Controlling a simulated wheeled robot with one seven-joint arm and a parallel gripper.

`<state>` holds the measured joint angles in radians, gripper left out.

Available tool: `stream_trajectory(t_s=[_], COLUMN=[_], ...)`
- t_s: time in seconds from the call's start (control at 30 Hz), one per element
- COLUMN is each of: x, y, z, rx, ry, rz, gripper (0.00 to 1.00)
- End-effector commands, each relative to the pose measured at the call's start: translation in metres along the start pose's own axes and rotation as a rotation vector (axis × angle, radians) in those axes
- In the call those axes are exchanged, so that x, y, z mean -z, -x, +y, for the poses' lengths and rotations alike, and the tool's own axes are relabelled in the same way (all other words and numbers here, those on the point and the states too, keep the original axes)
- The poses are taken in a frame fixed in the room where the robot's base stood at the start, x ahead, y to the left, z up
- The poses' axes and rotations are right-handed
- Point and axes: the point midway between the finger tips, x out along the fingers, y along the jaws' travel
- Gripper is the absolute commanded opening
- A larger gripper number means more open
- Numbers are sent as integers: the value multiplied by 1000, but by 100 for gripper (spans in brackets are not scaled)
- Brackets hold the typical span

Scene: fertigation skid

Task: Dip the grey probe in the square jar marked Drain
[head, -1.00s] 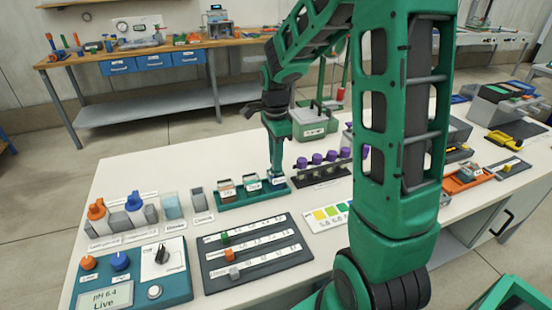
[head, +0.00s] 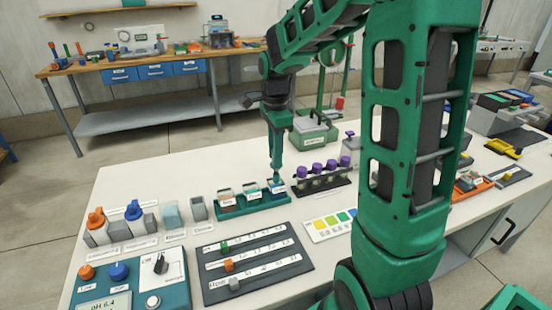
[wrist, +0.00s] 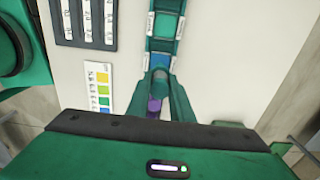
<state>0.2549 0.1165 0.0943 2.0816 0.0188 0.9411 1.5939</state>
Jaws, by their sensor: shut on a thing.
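My gripper (head: 276,176) points down at the right end of a green rack (head: 240,209) of square jars in the head view. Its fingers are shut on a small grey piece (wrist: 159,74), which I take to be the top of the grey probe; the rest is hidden. The right-end jar (head: 278,188) is directly under the fingers, and a blue patch of it (wrist: 159,59) shows just beyond them in the wrist view. The middle jar (head: 253,194) and left jar (head: 227,203) stand beside it. Jar labels are too small to read. I cannot tell the probe tip's depth.
A dark rack with purple-capped vials (head: 317,168) stands close to the right. A colour chart (head: 331,225) and a dark slider panel (head: 256,262) lie in front. Orange- and blue-topped items (head: 133,211) and clear and grey containers (head: 172,215) stand left.

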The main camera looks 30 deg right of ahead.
Motion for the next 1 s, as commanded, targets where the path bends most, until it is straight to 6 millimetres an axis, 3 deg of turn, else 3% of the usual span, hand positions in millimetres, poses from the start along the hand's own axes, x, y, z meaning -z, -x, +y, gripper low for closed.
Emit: stream_trajectory(t_s=[0.43, 1.0], x=[0, 0], y=[29, 32], z=[0, 0], rx=[1, 0], ry=[0, 0], rz=[0, 0], gripper=[0, 0])
